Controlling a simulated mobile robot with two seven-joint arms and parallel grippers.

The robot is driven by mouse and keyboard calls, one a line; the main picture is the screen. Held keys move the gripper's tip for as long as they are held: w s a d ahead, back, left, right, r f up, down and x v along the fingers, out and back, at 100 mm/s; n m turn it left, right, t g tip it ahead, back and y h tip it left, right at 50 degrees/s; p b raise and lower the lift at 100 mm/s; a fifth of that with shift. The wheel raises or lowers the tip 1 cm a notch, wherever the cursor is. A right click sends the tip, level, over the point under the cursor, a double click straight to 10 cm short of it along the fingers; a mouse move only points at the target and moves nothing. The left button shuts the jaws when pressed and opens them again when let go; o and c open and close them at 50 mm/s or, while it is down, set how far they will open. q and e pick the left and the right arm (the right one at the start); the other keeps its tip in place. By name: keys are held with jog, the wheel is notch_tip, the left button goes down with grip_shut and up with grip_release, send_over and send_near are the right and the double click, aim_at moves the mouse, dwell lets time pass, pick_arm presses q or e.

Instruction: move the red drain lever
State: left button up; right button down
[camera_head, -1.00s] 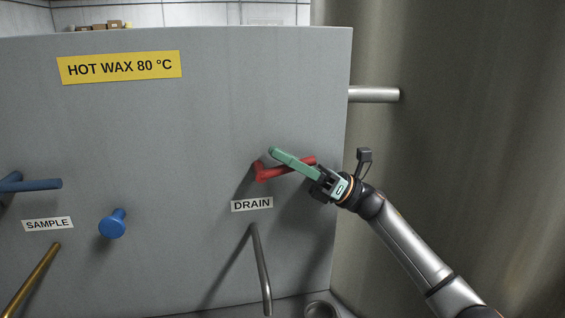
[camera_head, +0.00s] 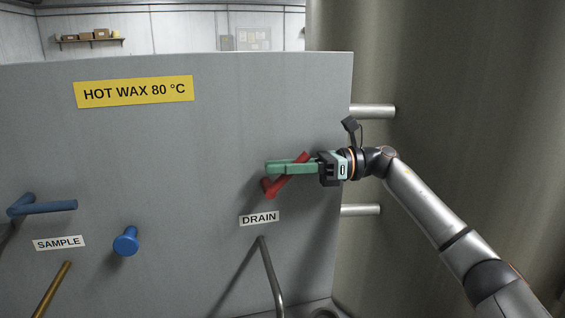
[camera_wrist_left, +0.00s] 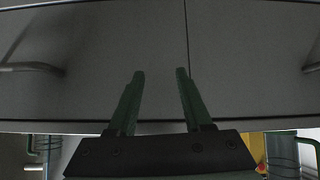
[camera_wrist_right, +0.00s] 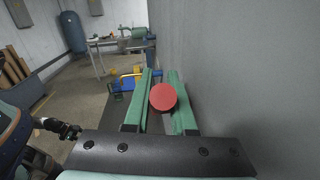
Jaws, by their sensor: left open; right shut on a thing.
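The red drain lever (camera_head: 270,188) sticks out from the grey panel above the DRAIN label (camera_head: 259,218). Its bar slopes up to the right. My right gripper (camera_head: 285,167) has its green fingers around the bar and is shut on it, close to the panel. In the right wrist view, the lever's round red end (camera_wrist_right: 163,97) shows between the two fingers. My left gripper (camera_wrist_left: 158,75) shows only in the left wrist view, open and empty, in front of a grey surface with a seam.
A blue SAMPLE lever (camera_head: 48,207) and a blue knob (camera_head: 126,241) stand out from the panel at left. A metal pipe (camera_head: 269,270) runs below the DRAIN label. Pipes (camera_head: 373,111) join the panel to a large tank (camera_head: 450,90) at right.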

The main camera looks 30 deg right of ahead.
dwell(0.4)
jog(key=c, duration=0.8)
grip_release()
jog(key=shift+o, duration=0.2)
jog(key=b+v, duration=0.3)
jog(key=v, duration=0.9)
jog(key=shift+d, duration=0.2)
jog(key=shift+s, duration=0.1)
